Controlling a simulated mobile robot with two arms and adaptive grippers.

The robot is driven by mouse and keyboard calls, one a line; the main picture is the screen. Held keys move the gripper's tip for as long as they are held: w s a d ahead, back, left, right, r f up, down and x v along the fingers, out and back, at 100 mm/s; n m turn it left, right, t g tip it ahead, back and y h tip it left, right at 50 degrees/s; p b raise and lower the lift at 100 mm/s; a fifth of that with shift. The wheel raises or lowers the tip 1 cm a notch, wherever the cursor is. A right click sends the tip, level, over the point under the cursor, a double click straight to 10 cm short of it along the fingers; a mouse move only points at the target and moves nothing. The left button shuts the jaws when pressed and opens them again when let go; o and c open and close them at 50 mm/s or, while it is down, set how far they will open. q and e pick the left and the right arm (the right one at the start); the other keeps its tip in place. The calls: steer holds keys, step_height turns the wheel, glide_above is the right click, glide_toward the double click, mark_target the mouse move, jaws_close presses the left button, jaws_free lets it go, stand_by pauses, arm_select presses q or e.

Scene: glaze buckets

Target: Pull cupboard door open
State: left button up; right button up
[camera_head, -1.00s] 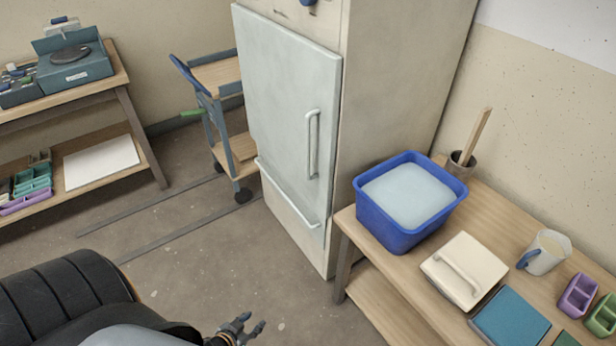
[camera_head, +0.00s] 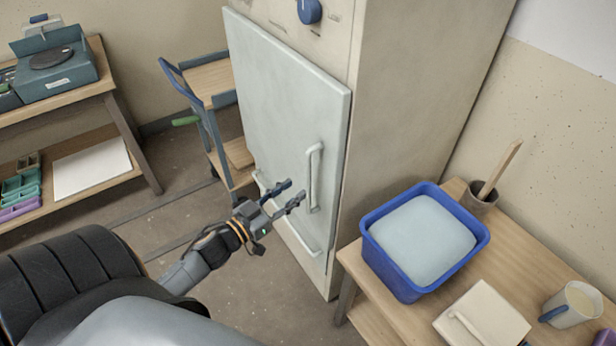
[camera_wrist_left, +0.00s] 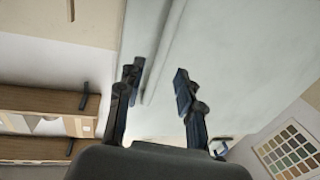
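The cupboard door (camera_head: 275,105) is a pale grey-green panel on a tall beige cabinet, and it looks shut. Its upright bar handle (camera_head: 314,180) sits near the door's right edge. My left gripper (camera_head: 296,192) is open and empty, with its fingertips just left of the handle's lower half in the head view. In the left wrist view the open fingers (camera_wrist_left: 158,72) face the pale door, and the handle bar (camera_wrist_left: 166,42) runs between them. I cannot tell the remaining gap to the handle. My right gripper is not in view.
A table with a blue bucket (camera_head: 378,255) stands close to the cabinet's right. A trolley (camera_head: 210,100) stands left of the cabinet. Bare floor lies in front of the door.

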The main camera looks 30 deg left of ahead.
mark_target(306, 182)
arm_select(q)
steer(key=w, duration=0.2)
steer(key=w+d, duration=0.1)
steer(key=w, duration=0.1)
steer(key=shift+w, duration=0.4)
steer(key=shift+w+p, duration=0.3)
steer(key=shift+w, duration=0.1)
steer(key=shift+w+d, duration=0.1)
steer(key=shift+w, duration=0.25)
steer(key=c, duration=0.7)
jaws_close()
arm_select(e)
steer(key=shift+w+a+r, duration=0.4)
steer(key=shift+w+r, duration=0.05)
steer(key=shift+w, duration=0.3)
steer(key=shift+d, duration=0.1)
